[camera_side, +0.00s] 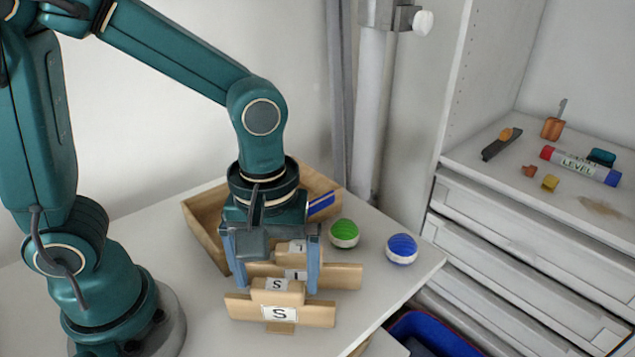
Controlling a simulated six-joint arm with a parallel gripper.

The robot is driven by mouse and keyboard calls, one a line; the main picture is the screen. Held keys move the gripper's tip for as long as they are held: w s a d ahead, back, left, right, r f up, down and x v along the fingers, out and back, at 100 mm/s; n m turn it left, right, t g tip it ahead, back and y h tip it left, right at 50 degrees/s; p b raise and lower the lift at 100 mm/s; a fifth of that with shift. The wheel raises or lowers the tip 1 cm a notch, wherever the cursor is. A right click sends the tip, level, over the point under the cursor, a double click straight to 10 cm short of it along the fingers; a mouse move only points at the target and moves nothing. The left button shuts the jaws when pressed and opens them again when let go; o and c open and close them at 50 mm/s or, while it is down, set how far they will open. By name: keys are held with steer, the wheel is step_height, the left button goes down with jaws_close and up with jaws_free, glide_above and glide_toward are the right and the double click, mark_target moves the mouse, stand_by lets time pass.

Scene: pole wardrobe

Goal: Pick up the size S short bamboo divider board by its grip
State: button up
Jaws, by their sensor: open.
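The size S divider board (315,315) is a short light bamboo piece near the front of the white table. It has a raised block grip (262,293), and both grip and board carry an "S" label. My gripper (278,288) points down over it, with blue fingers spread to the left and right of the grip. The fingers are open and hold nothing that I can see. I cannot tell whether the fingertips are level with the grip or slightly behind it. A second, longer bamboo board (342,276) stands just behind, partly hidden by the gripper and the S board.
An open wooden box (205,232) stands behind my gripper. A white drawer cabinet (500,235) with small items on top stands at far right. A blue bin (440,335) is below.

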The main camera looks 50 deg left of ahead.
mark_target(280, 304)
steer(key=shift+f, duration=1.25)
